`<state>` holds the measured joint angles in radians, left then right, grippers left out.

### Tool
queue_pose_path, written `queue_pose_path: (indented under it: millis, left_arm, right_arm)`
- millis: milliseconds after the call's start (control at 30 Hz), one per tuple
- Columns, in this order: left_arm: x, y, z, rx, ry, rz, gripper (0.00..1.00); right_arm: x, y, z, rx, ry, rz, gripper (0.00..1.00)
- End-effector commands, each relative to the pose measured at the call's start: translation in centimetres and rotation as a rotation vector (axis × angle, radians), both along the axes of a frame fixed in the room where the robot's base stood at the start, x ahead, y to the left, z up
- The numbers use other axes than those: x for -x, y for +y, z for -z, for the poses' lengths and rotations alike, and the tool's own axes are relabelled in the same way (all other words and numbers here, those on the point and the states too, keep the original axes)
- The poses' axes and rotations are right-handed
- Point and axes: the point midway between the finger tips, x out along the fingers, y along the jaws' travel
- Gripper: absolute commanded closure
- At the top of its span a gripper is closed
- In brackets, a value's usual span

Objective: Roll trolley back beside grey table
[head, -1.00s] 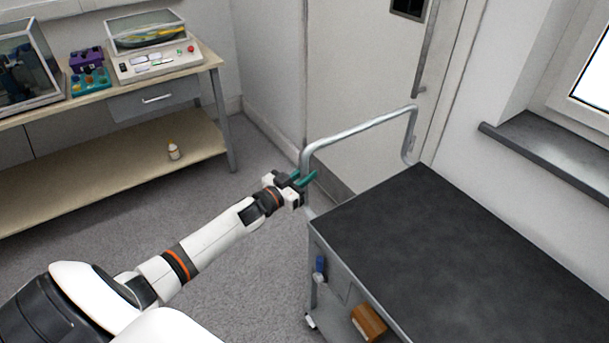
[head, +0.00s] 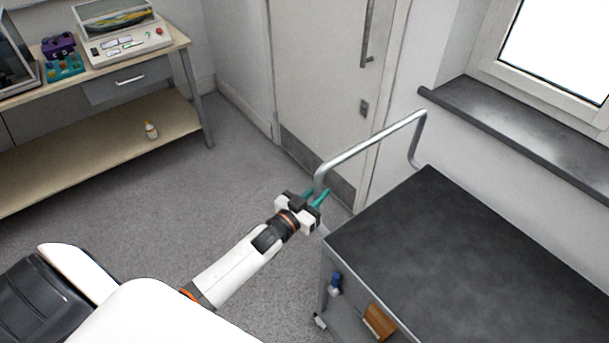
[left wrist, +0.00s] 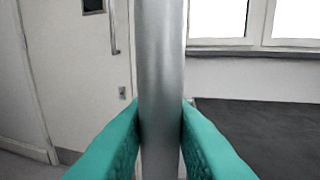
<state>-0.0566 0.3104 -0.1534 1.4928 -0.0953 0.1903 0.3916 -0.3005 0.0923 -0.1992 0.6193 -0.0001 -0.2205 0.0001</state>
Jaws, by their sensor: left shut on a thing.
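The trolley (head: 450,240) has a dark flat top and stands at the right in the head view. Its bent metal push handle (head: 372,146) rises from the far left side. My left gripper (head: 319,198) is shut on the near upright of the handle. In the left wrist view the green fingers (left wrist: 160,140) press on both sides of the grey handle tube (left wrist: 161,80). A blue-capped bottle (head: 335,283) and a brown wooden block (head: 379,322) show at the trolley's side, below the top. A caster shows at its lower corner. No grey table can be made out for sure. My right gripper is out of view.
A wooden bench (head: 110,165) with a lower shelf stands at the left, with a control box (head: 122,45) on top and a small bottle (head: 151,130) on its shelf. A door (head: 322,80) and a window sill (head: 520,135) lie beyond the trolley. Grey floor is clear between bench and trolley.

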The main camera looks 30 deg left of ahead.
Motion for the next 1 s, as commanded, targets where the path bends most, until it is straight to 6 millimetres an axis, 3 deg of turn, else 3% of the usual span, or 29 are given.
queue_pose_path:
  millis: [33, 200, 400, 633, 1000]
  left_arm:
    - [0.6, -1.4, -0.2, 0.006, 0.003, 0.001, 1.00]
    - [2.0, -4.8, -0.1, 0.006, 0.002, 0.000, 1.00]
    - [3.2, -7.6, -0.1, 0.004, 0.001, -0.001, 1.00]
    - [3.8, -9.1, 0.0, 0.001, -0.001, -0.001, 1.00]
    - [3.9, -9.4, 0.1, 0.000, 0.000, 0.003, 1.00]
  right_arm:
    - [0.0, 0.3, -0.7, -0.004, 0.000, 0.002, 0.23]
    - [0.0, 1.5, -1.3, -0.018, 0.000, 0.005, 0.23]
    - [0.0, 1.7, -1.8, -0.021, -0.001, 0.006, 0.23]
    - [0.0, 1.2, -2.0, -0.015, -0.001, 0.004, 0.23]
    - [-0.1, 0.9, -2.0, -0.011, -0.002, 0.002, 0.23]
